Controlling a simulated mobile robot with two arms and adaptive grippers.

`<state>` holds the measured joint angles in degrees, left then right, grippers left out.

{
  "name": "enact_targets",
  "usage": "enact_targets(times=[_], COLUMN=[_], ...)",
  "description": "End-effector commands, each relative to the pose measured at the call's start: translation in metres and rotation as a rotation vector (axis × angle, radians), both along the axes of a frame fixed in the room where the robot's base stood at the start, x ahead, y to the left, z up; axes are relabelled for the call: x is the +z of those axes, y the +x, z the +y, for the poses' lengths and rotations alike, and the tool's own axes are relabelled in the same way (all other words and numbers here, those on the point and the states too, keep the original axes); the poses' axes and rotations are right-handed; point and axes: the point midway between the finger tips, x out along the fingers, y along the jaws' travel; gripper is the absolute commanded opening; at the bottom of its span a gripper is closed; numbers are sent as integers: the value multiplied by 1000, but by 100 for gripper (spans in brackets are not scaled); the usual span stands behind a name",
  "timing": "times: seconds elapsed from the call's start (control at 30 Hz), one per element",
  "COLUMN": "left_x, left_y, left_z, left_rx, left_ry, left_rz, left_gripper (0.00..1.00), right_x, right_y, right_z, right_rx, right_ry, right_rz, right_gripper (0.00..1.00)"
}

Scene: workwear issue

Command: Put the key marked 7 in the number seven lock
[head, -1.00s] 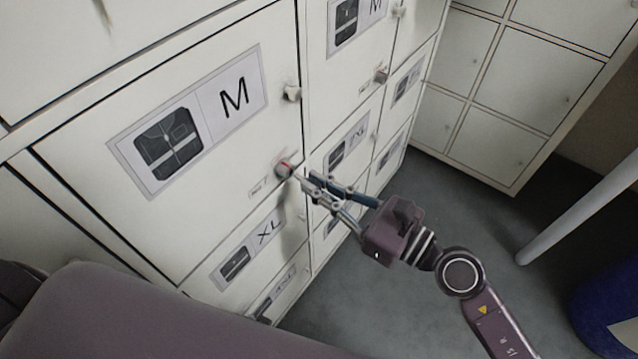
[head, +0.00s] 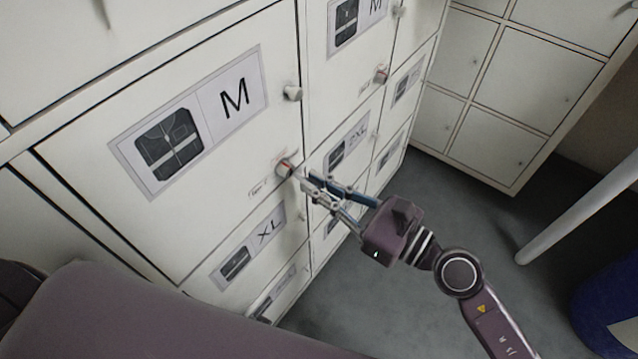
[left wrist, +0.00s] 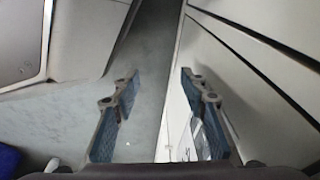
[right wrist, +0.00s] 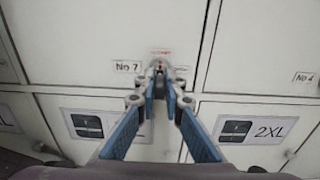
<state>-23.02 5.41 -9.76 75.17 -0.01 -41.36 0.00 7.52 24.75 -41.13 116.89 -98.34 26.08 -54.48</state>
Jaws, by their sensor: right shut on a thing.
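The number seven lock (head: 284,169) is a small round cylinder near the lower right corner of the large locker door marked M. In the right wrist view a "No 7" label (right wrist: 127,67) sits just left of the lock (right wrist: 160,63). My right gripper (head: 304,177) is at the lock, its fingertips close together right in front of it. It is shut on the key, which the fingertips almost wholly hide; its mark cannot be read and I cannot tell how deep it sits. My left gripper (left wrist: 158,80) is open and empty, away from the lock.
A pale knob (head: 292,93) sticks out above the lock on the same door. Another lock (head: 381,75) is on the door to the right. An XL door (head: 262,243) lies below.

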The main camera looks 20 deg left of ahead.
Motion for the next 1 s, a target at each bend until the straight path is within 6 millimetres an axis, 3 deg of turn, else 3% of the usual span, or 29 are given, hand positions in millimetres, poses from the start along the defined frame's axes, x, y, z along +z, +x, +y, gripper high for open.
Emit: enact_targets(times=[1.0], left_x=[-10], left_y=[-12], left_z=[2], left_rx=[-2], left_ry=[2], left_rz=[10], left_gripper=[40], right_x=[0], right_y=[2], right_z=[6], right_rx=[0], right_ry=[0], right_rz=[0], right_gripper=[0])
